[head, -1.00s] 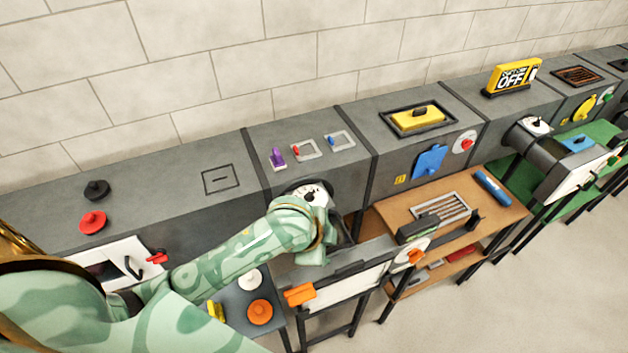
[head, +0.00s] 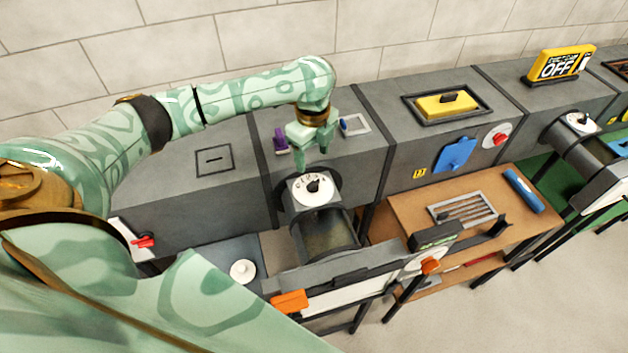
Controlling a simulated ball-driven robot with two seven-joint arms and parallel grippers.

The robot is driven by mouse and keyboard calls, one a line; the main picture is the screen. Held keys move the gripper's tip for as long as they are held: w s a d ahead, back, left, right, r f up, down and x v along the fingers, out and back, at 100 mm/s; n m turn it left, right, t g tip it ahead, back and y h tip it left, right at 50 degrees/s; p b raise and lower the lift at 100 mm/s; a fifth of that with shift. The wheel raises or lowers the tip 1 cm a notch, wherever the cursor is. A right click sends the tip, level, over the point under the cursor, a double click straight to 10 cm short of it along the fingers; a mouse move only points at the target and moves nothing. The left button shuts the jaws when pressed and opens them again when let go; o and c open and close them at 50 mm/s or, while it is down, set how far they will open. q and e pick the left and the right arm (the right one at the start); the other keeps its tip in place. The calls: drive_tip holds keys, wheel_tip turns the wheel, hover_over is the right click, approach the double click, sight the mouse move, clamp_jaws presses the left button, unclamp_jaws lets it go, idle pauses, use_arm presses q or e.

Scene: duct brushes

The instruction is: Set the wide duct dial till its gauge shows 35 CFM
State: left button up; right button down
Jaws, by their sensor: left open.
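A white round gauge face with a black knob (head: 313,188) sits on top of a dark duct (head: 328,228) that sticks out from the grey bench. Its markings are too small to read. My left gripper (head: 312,155) is open, with its fingers pointing down just behind and above this dial, apparently apart from it. A second duct (head: 580,150) at the right carries a similar white dial (head: 580,122). I cannot tell for sure from the picture which duct is the wide one. My right gripper is not in view.
Purple (head: 281,142) and blue (head: 344,125) switches stand on the bench beside my left gripper. A white panel with an orange handle (head: 290,301) lies in front of the near duct. A wooden table (head: 405,205) with a grate stands to its right.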

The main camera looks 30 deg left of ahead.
sight(313, 182)
use_arm(q)
wheel_tip(313, 182, down, 9)
drive_tip(key=shift+f+b, duration=0.1)
drive_tip(key=shift+b, duration=1.15)
drive_tip(key=c, duration=1)
